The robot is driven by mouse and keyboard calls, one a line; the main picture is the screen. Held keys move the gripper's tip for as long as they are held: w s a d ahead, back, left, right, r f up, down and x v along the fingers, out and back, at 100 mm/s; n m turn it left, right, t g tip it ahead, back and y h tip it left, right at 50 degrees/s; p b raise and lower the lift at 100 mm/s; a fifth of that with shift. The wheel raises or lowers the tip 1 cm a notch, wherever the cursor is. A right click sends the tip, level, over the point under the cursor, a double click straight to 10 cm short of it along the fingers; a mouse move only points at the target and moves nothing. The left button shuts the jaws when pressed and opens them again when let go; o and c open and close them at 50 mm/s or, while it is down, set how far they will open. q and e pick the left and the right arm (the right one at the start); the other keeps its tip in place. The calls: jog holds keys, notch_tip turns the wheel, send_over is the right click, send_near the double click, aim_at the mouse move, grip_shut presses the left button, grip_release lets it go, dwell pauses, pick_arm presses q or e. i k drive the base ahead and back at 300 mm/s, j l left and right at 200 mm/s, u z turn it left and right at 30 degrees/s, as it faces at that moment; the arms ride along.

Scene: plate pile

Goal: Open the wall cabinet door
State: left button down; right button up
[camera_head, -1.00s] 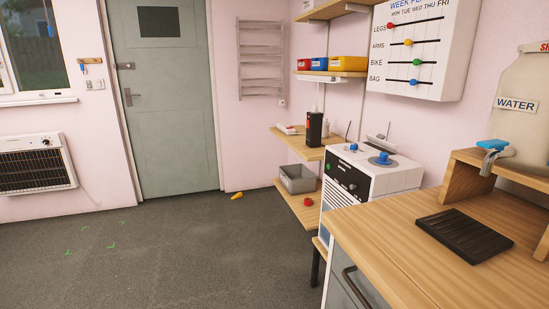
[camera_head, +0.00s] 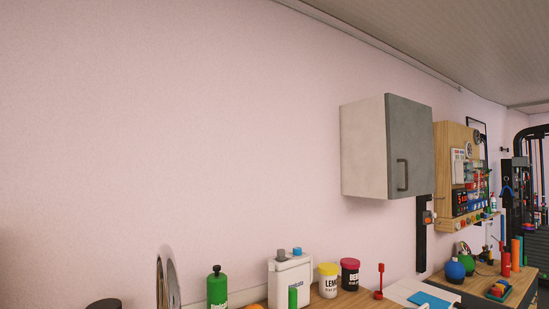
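The wall cabinet (camera_head: 364,150) hangs high on the pink wall, right of the middle of the head view. Its side panels are pale. Its grey door (camera_head: 410,140) faces right and looks shut. A dark bar handle (camera_head: 402,174) stands upright on the lower part of the door, near its left edge. Neither of my grippers shows in the view.
Below the cabinet a wooden counter (camera_head: 345,300) holds a green bottle (camera_head: 217,290), a white canister (camera_head: 290,281), a yellow jar (camera_head: 328,283) and a dark jar (camera_head: 350,275). A wooden tool board (camera_head: 445,150) hangs just right of the cabinet. A second counter stands at the right.

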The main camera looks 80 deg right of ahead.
aim_at(411, 157)
jog(key=j+z, duration=0.1)
jog(key=z, duration=3.45)
jog(key=i+l+u, duration=0.1)
jog(key=i+l, duration=0.1)
jog(key=l, duration=0.05)
